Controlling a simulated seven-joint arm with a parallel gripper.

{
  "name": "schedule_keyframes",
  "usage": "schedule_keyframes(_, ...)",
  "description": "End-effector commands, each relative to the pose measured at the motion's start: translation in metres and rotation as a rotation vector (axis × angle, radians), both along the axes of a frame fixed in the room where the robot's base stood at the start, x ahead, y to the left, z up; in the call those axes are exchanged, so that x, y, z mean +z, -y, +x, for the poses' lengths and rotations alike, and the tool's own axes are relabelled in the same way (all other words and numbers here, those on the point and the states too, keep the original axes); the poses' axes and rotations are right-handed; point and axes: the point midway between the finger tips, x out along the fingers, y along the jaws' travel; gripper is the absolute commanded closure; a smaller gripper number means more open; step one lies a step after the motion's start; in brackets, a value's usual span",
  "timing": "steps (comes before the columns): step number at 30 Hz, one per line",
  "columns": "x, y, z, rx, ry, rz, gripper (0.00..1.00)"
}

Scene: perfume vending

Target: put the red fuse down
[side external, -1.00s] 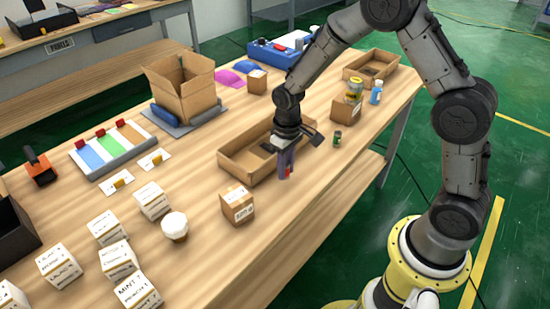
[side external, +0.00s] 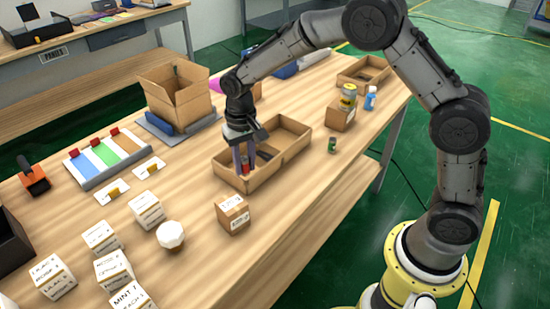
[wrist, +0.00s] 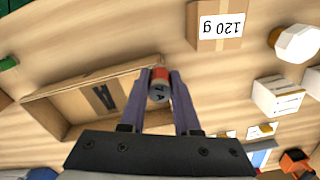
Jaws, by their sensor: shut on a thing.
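The red fuse is a small cylinder with a red body and a grey lettered end, seen in the wrist view (wrist: 158,92) between the fingertips. My gripper (side external: 243,170) is shut on it and points down at the near-left end of an open cardboard tray (side external: 284,170). A bit of red shows between the fingers in the side view. In the wrist view my gripper (wrist: 159,82) is at the tray's right end wall, and the tray (wrist: 50,93) extends to the left. I cannot tell whether the fuse touches the tray.
A small carton (side external: 232,214) marked 120 g in the wrist view (wrist: 216,25) stands in front of the tray. A white faceted object (side external: 170,234) and several white boxes (side external: 113,268) are at the front left. A tall open carton (side external: 175,92) stands behind. Bare table lies right of the small carton.

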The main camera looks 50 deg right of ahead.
Motion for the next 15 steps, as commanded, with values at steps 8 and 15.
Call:
schedule_keyframes(8, 0.014, -0.062, 0.016, 0.078, -0.003, -0.001, 1.00)
schedule_keyframes(15, -0.020, -0.068, 0.013, 0.092, -0.006, -0.001, 1.00)
